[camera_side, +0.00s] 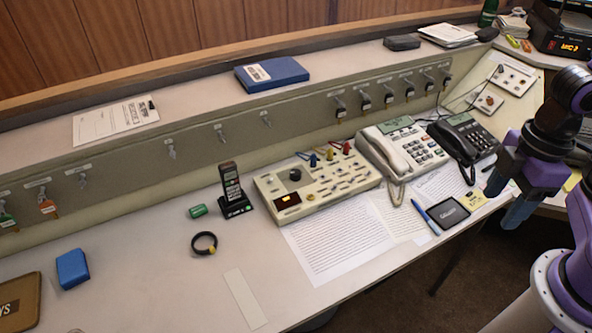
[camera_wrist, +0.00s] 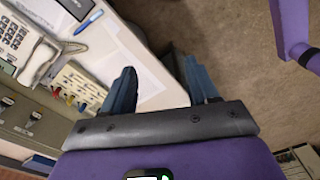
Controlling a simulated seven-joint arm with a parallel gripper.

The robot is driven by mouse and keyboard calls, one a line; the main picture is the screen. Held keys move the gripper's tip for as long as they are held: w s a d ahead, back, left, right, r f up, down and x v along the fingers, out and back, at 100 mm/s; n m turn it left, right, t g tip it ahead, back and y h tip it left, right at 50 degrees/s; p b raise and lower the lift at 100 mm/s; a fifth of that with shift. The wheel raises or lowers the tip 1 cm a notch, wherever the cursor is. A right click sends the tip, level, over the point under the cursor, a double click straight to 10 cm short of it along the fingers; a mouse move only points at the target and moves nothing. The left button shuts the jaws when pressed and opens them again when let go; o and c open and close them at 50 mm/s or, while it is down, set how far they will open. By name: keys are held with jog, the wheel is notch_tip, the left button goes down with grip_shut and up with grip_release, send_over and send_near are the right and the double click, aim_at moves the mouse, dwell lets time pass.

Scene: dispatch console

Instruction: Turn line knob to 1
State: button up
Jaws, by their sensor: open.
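A beige console box (camera_side: 318,187) with a black round knob (camera_side: 295,174), several coloured knobs, small switches and a lit orange display (camera_side: 288,199) sits mid-desk. The black knob is likely the line knob; its label and setting are too small to read. In the wrist view part of the console box (camera_wrist: 82,84) shows at left, with the black knob not clearly visible. My gripper (camera_side: 508,195) hangs by the desk's right front edge, well right of the console and apart from it. In the wrist view its two blue fingers (camera_wrist: 160,66) are spread, with nothing between them.
A cordless handset (camera_side: 233,190) stands left of the console. A white phone (camera_side: 405,150) and a black phone (camera_side: 465,138) stand to its right. Papers (camera_side: 330,245), a pen and a black pad (camera_side: 447,212) lie in front.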

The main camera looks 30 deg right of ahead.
jog(key=w+a+y, duration=0.1)
jog(key=w+a, duration=0.7)
jog(key=w, duration=0.2)
jog(key=m+t+y, duration=0.2)
jog(key=t, duration=0.1)
send_over(296, 172)
jog(key=s+d, duration=0.4)
jog(key=d, duration=0.2)
notch_tip(296, 172, down, 9)
jog(key=x, duration=1.7)
jog(key=shift+s+a+f, duration=0.2)
jog(key=shift+a+f, duration=0.05)
jog(key=shift+a, duration=0.1)
jog(key=shift+c, duration=0.2)
jog(key=c, duration=1)
